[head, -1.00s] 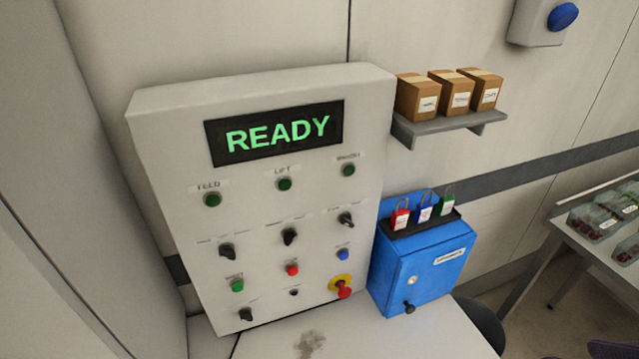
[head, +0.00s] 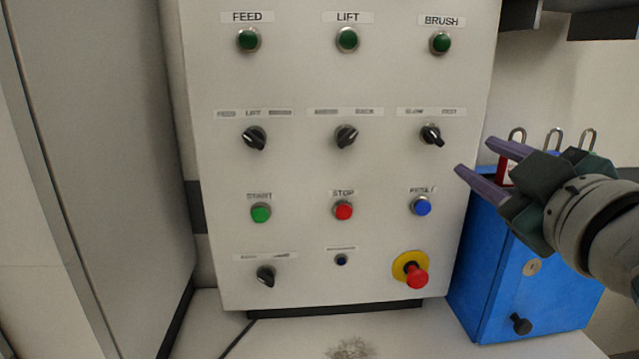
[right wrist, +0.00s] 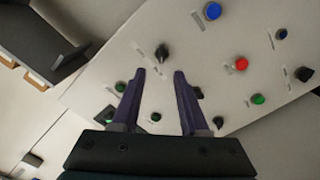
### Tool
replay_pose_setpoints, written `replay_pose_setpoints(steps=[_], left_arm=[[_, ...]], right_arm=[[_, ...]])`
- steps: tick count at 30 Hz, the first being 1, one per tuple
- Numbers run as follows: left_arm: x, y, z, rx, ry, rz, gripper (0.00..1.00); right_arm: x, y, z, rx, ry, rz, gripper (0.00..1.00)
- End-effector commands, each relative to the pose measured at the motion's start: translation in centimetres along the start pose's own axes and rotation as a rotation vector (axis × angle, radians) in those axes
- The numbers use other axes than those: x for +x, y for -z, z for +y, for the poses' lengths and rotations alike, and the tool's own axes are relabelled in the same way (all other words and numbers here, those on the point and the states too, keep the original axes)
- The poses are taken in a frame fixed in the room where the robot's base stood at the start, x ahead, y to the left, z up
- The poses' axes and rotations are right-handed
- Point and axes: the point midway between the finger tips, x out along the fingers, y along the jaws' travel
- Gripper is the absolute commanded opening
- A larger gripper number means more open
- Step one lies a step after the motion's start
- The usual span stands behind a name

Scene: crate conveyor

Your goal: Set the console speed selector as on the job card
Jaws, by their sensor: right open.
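The console speed selector (head: 432,135) is a black rotary knob under a SLOW label on the left and a blurred label on the right. Its handle slants from upper left to lower right in the head view; I cannot tell which end points. It also shows in the right wrist view (right wrist: 162,53), ahead of the fingertips. My right gripper (head: 473,155) is open and empty, right of and slightly below the selector in the head view, its purple fingers toward the console (head: 300,180). The right wrist view shows the fingers apart (right wrist: 160,72). No job card is visible. My left gripper is out of view.
Beside the selector's row are a middle knob (head: 346,136) and a left knob (head: 254,138). Below are the blue RESET button (head: 422,206) and red emergency stop (head: 415,273). A blue lockbox (head: 500,270) with padlocks stands behind my right gripper.

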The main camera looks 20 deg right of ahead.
Motion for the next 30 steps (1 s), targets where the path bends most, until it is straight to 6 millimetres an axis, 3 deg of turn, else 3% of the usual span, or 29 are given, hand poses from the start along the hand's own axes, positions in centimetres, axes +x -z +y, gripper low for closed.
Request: replay_pose_setpoints(steps=[1,7,21,30], left_arm=[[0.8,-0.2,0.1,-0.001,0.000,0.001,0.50],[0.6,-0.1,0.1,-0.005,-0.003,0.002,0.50],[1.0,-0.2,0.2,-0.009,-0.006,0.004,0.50],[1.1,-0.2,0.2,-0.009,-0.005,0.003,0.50]], right_arm=[[0.1,-0.5,-0.4,-0.007,-0.007,0.009,0.44],[1.6,-0.1,-0.1,-0.014,-0.014,0.021,0.44],[9.1,-0.1,-0.1,-0.013,-0.012,0.017,0.44],[10.1,-0.1,-0.1,-0.012,-0.010,0.016,0.44]])
